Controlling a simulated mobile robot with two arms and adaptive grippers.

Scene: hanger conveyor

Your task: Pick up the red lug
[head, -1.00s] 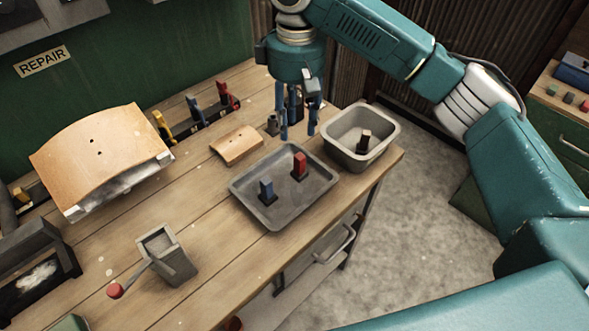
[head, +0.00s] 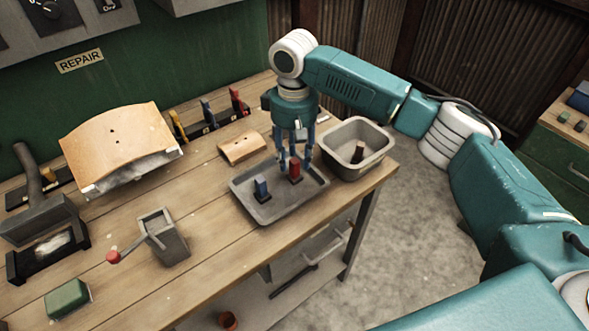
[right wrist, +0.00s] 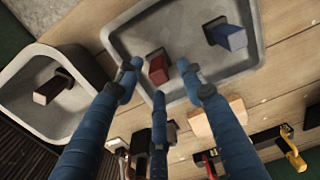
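The red lug (head: 295,172) stands in the shallow grey tray (head: 268,215), and it also shows in the right wrist view (right wrist: 158,70). A blue lug (head: 261,189) stands beside it in the same tray and shows in the right wrist view (right wrist: 230,38). My right gripper (head: 294,162) points down over the red lug. Its three blue fingers (right wrist: 160,82) are spread, and the red lug shows in the gap between their tips. Contact with the lug cannot be made out. My left gripper is out of view.
A deeper grey bin (head: 386,152) holding a dark brown lug (head: 358,152) stands right of the tray. A small wooden block (head: 242,148) lies behind the tray. A grey box with a red-knobbed crank (head: 165,240) is at front left.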

